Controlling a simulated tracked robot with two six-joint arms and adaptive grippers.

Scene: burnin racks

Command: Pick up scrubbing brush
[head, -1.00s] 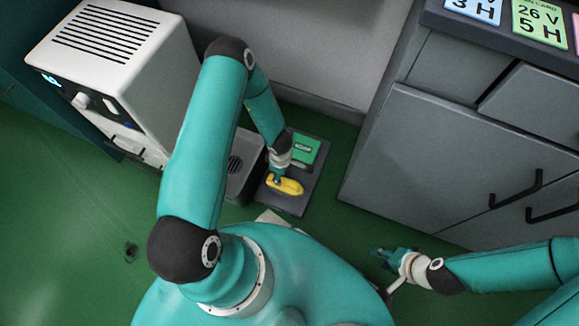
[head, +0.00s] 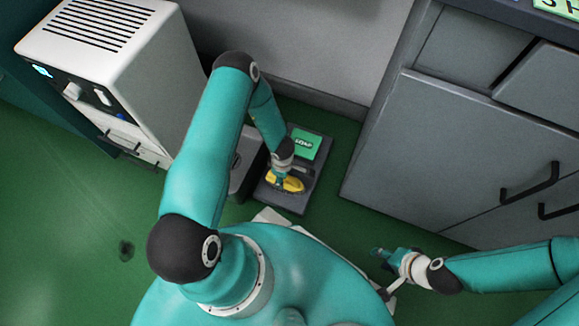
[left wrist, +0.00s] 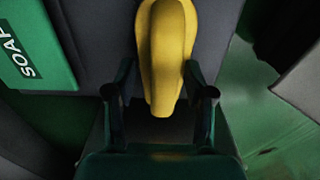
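The yellow scrubbing brush (head: 293,185) is at the dark tray (head: 287,203) on the floor, beyond my body. My left gripper (head: 280,178) reaches down to it from above. In the left wrist view, the brush (left wrist: 165,55) points its narrow end between the two fingers of my left gripper (left wrist: 161,92). The fingers stand apart on either side of it, with a dark gap at the left finger. Whether the brush touches the tray is hard to tell. My right gripper (head: 385,257) is low at the right, away from the brush, with no held object visible.
A green SOAP block (head: 306,143) lies on the tray behind the brush. A dark grey bin (head: 247,160) stands left of the tray. A white machine (head: 110,60) stands further left, and a grey cabinet (head: 440,150) with black handles is at the right.

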